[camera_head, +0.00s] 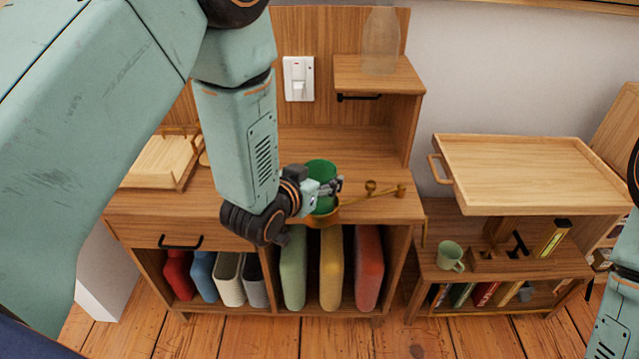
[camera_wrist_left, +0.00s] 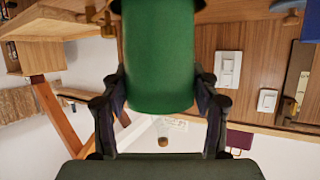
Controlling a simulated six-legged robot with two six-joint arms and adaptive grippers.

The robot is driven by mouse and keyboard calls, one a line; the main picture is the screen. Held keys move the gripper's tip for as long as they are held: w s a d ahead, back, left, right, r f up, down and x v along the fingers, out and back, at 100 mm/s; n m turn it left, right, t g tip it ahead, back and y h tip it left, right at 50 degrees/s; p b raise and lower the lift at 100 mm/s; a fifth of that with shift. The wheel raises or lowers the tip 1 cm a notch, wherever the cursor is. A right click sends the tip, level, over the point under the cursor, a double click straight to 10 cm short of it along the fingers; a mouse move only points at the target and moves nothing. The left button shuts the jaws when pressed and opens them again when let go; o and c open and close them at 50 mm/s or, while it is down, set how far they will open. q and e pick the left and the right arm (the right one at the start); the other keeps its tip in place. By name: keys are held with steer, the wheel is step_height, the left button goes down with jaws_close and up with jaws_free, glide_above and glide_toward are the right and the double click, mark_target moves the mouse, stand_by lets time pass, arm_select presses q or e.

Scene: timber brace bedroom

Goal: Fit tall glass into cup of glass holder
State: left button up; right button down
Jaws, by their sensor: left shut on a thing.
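The tall glass is a green cylinder (camera_head: 320,171), upright on the cabinet top in the head view. My left gripper (camera_head: 328,190) is shut on it, with fingers on both sides; the green glass (camera_wrist_left: 158,60) also fills the upper middle of the left wrist view. The brass glass holder (camera_head: 324,217) lies below the glass, with a long arm running right to small brass knobs. The glass's lower end appears at or just inside the holder's cup; the gripper hides part of it, so I cannot tell how deep it sits. My right gripper is out of view.
A wooden tray (camera_head: 165,160) stands to the left on the cabinet. A raised shelf (camera_head: 378,76) with a clear bottle (camera_head: 381,40) is behind right. A low shelf unit on the right holds a light green mug (camera_head: 450,256) under a wooden tray top (camera_head: 535,170).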

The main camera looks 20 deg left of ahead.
arm_select(q)
steer(key=shift+w+a+f, duration=0.1)
steer(key=shift+f, duration=0.2)
steer(key=shift+d+f, duration=0.1)
steer(key=shift+d, duration=0.1)
steer(key=o, duration=1.7)
steer(key=shift+a+f, duration=0.1)
steer(key=shift+s+r, duration=0.25)
steer(key=shift+r, duration=0.05)
steer(key=p+v, duration=0.2)
steer(key=v, duration=0.9)
steer(key=shift+s+r+p, duration=0.1)
steer(key=shift+s+p, duration=0.2)
steer(key=shift+p, duration=0.05)
